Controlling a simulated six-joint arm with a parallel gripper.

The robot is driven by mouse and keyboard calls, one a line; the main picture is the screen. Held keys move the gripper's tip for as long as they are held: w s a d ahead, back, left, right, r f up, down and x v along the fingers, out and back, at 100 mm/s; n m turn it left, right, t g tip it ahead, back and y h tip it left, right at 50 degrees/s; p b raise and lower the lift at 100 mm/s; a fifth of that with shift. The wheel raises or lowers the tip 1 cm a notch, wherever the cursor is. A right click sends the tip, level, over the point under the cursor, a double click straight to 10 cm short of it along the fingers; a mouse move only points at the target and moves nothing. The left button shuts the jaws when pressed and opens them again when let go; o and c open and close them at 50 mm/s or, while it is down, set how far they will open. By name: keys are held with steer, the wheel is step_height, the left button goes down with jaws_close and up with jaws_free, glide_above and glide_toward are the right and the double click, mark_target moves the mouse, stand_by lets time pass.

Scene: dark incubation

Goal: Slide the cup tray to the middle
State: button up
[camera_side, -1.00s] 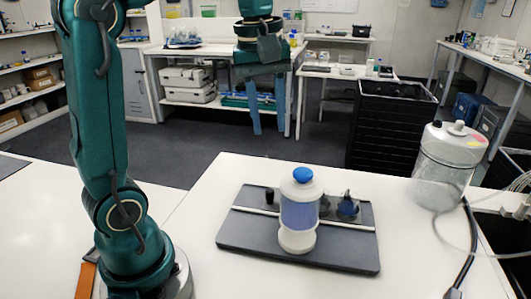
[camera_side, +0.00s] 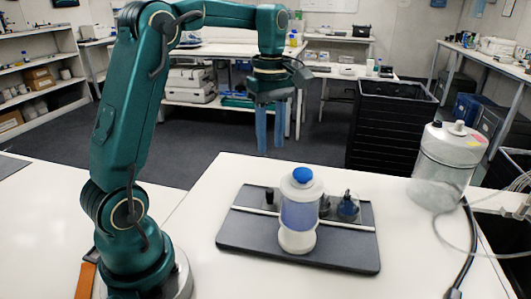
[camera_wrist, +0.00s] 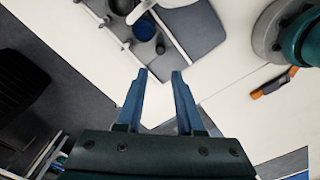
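A dark grey flat tray (camera_side: 340,255) lies on the white table in the side view, crossed by a light bar. A white bottle with a blue band and blue cap (camera_side: 300,212) stands upright on it. My gripper (camera_side: 270,150) is high above and beyond the table's back edge, apart from the tray. Its fingers (camera_wrist: 159,74) are spread with nothing between them.
A clear jar with tubing (camera_side: 446,165) stands at the table's right. A black crate (camera_side: 390,125) stands on the floor behind. The white table (camera_side: 200,245) is bare to the left of the tray. An orange-handled tool (camera_side: 86,280) lies beside my base.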

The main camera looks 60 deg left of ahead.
mark_target(270, 190)
step_height(270, 190, down, 14)
steer(key=shift+r, duration=0.2)
stand_by(0.4)
jaws_close()
stand_by(1.3)
